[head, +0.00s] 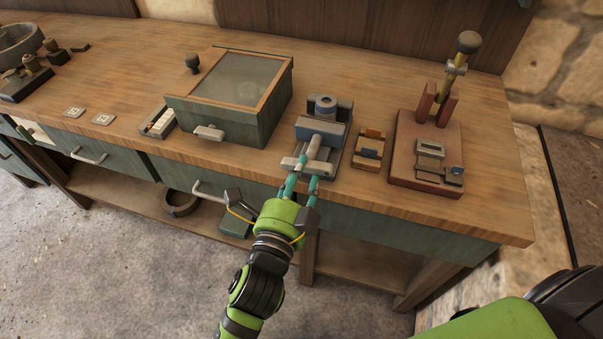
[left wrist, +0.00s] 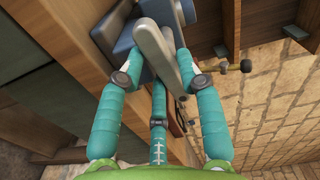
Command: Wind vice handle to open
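The vice (head: 322,128) is blue and grey and stands at the bench's front edge, right of the green case. Its pale grey handle (head: 293,164) sits at the front, towards me. My left gripper (head: 300,183), with teal fingers, reaches up to the handle from the front. In the left wrist view a grey bar of the vice (left wrist: 157,52) runs slanted between the fingertips (left wrist: 157,42), with a finger on either side and a third below. Whether the fingers press on it I cannot tell. My right gripper is not in view.
A green case with a glass lid (head: 235,92) stands left of the vice. A small wooden block (head: 369,149) and a reddish base with an upright lever (head: 427,150) stand close on its right. Drawer handles (head: 210,190) jut out below the bench top.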

